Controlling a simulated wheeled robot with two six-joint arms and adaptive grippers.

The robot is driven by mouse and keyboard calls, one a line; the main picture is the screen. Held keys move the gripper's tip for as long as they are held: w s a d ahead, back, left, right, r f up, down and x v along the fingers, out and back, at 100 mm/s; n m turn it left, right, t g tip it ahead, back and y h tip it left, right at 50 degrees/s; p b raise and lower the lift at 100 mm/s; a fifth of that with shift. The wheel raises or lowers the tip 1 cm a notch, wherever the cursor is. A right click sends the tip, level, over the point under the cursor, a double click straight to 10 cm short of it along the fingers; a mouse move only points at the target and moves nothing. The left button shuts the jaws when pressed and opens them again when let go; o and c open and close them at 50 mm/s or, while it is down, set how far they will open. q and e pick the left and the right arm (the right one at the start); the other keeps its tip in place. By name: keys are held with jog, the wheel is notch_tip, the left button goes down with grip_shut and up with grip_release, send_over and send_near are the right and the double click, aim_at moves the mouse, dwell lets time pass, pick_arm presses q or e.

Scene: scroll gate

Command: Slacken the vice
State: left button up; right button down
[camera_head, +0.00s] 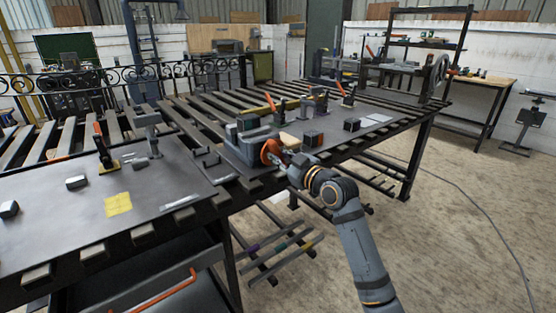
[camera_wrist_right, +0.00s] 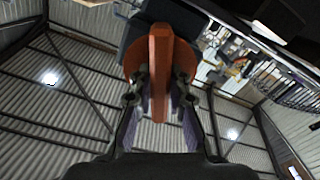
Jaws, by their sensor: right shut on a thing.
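The vice (camera_head: 252,143) is a blue-grey block on the dark workbench top, near its front edge. An orange-red round handle (camera_head: 270,151) with a raised bar sits on its near right side. My right gripper (camera_head: 277,158) reaches it from the lower right and is shut on the handle. In the right wrist view the handle (camera_wrist_right: 158,60) shows as an orange disc with a bar upright across it, and the fingers of my right gripper (camera_wrist_right: 160,90) are on both sides of the bar. The vice's jaw gap cannot be made out. My left gripper is not in view.
Dark blocks (camera_head: 312,139) and a tan block (camera_head: 290,140) lie right of the vice. A slatted bench frame (camera_head: 190,115) runs behind. The floor at right (camera_head: 450,220) is mostly clear, with a cable.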

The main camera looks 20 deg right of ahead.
aim_at(281, 157)
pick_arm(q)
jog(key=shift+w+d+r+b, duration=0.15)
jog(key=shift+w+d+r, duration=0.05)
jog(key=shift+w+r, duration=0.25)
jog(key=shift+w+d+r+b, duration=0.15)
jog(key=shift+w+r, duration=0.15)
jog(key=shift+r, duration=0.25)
pick_arm(e)
jog(key=shift+n, duration=0.9)
jog(key=c, duration=1.3)
grip_release()
jog(key=shift+w, duration=0.1)
jog(key=shift+s+d, duration=0.1)
jog(key=shift+s, duration=0.15)
jog(key=v, duration=0.5)
jog(key=shift+s+d, duration=0.2)
jog(key=shift+s, duration=0.15)
jog(key=shift+s+d, duration=0.1)
jog(key=shift+s, duration=0.55)
